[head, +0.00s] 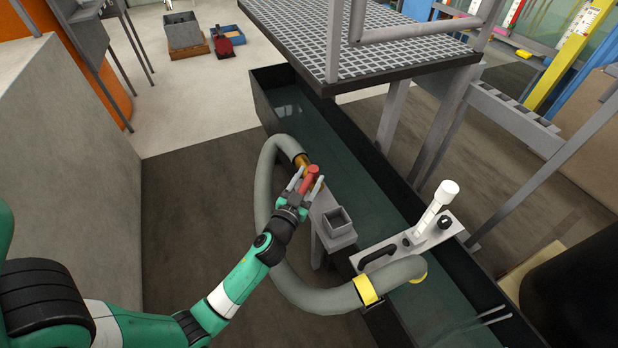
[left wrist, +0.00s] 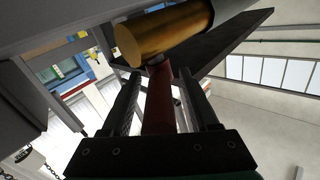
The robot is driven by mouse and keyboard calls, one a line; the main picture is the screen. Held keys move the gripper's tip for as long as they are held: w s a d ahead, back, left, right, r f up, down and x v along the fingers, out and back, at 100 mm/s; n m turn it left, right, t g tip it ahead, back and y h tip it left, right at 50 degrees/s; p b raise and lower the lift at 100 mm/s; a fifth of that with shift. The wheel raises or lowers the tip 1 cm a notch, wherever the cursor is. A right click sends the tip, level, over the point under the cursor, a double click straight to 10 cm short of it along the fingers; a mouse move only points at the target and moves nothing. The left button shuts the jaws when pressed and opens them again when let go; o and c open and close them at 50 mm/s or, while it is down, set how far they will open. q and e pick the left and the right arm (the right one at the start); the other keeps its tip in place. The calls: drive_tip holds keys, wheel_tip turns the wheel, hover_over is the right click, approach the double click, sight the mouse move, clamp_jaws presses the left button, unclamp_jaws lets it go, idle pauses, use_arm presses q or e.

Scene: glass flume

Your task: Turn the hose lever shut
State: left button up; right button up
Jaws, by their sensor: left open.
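The red hose lever (head: 310,176) sits by a brass fitting (head: 302,161) at the upper end of the grey hose (head: 264,190). My left gripper (head: 307,182) is open, with its fingers on either side of the lever. In the left wrist view the red lever (left wrist: 159,100) runs between the two dark fingers (left wrist: 160,98), with gaps showing beside it. The brass fitting (left wrist: 165,35) is just beyond the fingertips there. Whether a finger touches the lever, I cannot tell. My right gripper is not in view.
A small grey open box (head: 337,221) stands on a bracket right of the gripper. A dark water-filled trough (head: 263,100) runs alongside. A grated platform (head: 370,45) overhangs the back. Dark floor (head: 180,220) to the left is clear.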

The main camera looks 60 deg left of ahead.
use_arm(q)
drive_tip(key=shift+c, duration=0.2)
drive_tip(key=c, duration=0.5)
drive_tip(key=shift+s+d+f, duration=0.1)
drive_tip(key=shift+s, duration=0.05)
clamp_jaws()
drive_tip(key=shift+s+d+f, duration=0.1)
drive_tip(key=shift+s+f, duration=0.15)
drive_tip(key=shift+f, duration=0.05)
idle(0.4)
